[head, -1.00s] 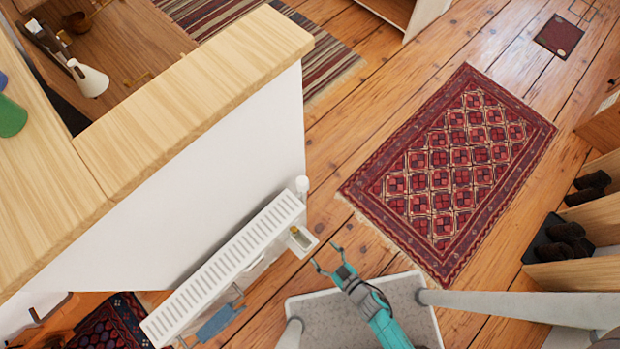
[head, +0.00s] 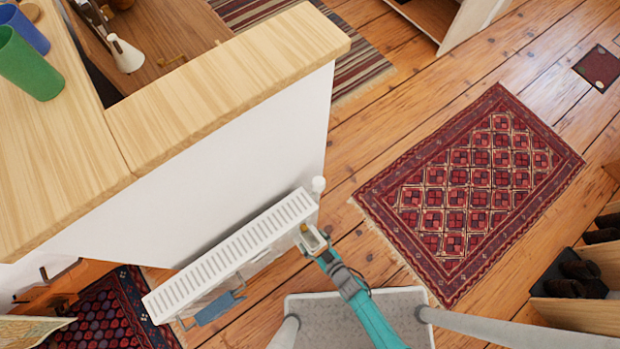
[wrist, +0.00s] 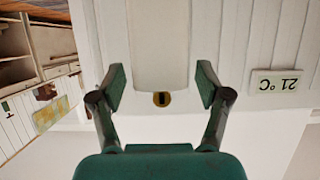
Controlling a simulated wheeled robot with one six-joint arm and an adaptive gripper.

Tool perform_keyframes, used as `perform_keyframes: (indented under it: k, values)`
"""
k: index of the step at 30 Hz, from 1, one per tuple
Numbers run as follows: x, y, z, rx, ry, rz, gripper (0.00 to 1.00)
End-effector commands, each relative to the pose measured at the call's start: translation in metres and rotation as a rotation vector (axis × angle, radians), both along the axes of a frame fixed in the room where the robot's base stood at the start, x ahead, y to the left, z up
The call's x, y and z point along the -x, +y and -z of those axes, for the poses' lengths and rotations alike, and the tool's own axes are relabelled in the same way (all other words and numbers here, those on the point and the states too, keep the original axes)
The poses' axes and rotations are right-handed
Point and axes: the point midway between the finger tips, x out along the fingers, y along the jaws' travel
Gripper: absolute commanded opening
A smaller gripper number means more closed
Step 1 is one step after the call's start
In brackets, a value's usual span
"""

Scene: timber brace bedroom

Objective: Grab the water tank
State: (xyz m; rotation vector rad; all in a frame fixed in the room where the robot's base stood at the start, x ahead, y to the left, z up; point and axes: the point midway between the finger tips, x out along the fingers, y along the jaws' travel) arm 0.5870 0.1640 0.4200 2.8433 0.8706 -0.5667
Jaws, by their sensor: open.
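The water tank is a small pale box with a brass-coloured detail (head: 314,237) at the right end of the white radiator. In the wrist view its smooth white body (wrist: 160,50) shows with a round brass fitting at its near end. My gripper (head: 312,240) is at the tank in the head view. In the wrist view my gripper (wrist: 161,88) is open, with one finger on each side of the tank and visible gaps between them. The tank's far end is out of the wrist view.
The slatted radiator (head: 232,254) stands along a white half wall with a wooden top (head: 220,85). A blue item (head: 215,308) hangs at its front. A thermometer label (wrist: 276,83) is right of my gripper. Open floor and a red rug (head: 475,190) lie to the right.

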Motion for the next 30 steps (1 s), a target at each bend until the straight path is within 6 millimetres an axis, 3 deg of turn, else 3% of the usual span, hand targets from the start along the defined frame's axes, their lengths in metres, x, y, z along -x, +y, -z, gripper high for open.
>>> perform_keyframes:
  k: [9, 20, 28, 29, 30]
  values:
    - [-0.029, 0.021, 0.014, 0.0, 0.0, -0.001, 0.76]
    - [-0.033, 0.024, 0.017, 0.001, 0.001, 0.0, 0.76]
    - [-0.033, 0.023, 0.017, 0.001, 0.001, 0.0, 0.09]
    - [-0.033, 0.023, 0.017, 0.001, 0.001, 0.0, 0.01]
    - [-0.033, 0.023, 0.017, 0.001, 0.001, 0.0, 0.01]
